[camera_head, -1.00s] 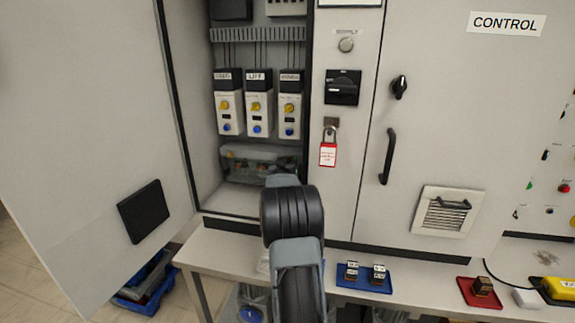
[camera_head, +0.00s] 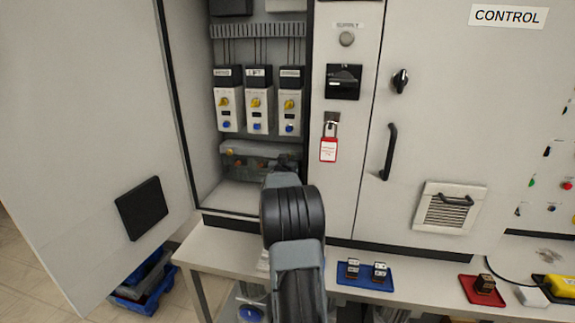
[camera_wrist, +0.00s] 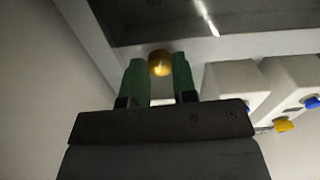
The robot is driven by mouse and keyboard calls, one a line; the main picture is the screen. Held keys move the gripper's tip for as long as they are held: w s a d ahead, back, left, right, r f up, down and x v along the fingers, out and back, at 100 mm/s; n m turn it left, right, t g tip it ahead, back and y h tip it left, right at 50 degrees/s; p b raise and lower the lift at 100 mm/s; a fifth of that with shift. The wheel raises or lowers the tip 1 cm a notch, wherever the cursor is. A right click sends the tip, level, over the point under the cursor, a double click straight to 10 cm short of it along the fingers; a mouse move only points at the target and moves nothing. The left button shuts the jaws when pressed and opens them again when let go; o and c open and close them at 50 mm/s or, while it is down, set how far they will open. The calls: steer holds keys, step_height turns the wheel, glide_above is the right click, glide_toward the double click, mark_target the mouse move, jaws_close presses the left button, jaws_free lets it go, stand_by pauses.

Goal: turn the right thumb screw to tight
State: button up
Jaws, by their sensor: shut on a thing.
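My gripper (camera_wrist: 158,73) shows in the wrist view with its two green fingers on either side of a round brass thumb screw (camera_wrist: 160,62). It is shut on this screw, which sits at a pale frame edge beside a dark pane. In the head view my arm reaches into the open cabinet, at the right part of a grey, see-through cover (camera_head: 245,163) low inside. My arm hides the fingertips and the held screw there. A small brass-coloured spot (camera_head: 230,151), seemingly another screw, shows at the cover's left. I cannot tell how tight the held screw is.
Several white drive modules (camera_head: 258,119) with yellow and blue knobs hang above the cover. The open cabinet door (camera_head: 90,130) stands at the left. A red padlock tag (camera_head: 328,150) hangs on the panel to the right. A blue tray (camera_head: 352,281) lies on the bench.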

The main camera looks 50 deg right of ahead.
steer(key=shift+m+b, duration=8.5)
steer(key=shift+m, duration=8.4)
steer(key=o, duration=0.9)
steer(key=shift+r, duration=0.1)
